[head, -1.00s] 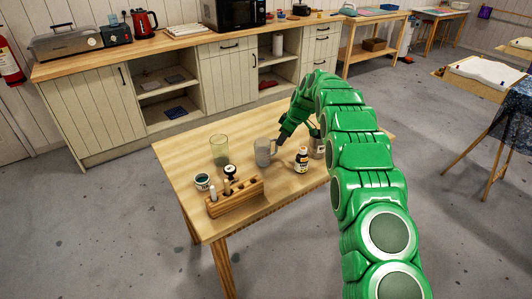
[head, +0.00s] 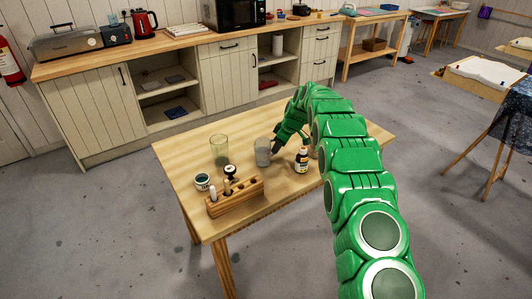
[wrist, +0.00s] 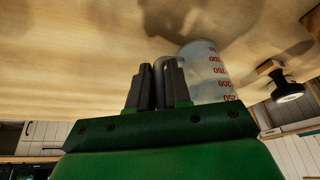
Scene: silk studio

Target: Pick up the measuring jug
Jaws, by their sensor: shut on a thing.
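The measuring jug (head: 262,153) is a clear grey cup on the wooden table, right of the green glass. In the wrist view the jug (wrist: 207,75) shows red volume marks, and its grey handle is between my fingers. My gripper (head: 276,148) is at the jug's right side. In the wrist view my gripper (wrist: 158,85) is shut on the handle. The jug looks upright. I cannot tell whether its base touches the table.
A green glass (head: 219,150) stands left of the jug. The table's back left (head: 185,148) is clear.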

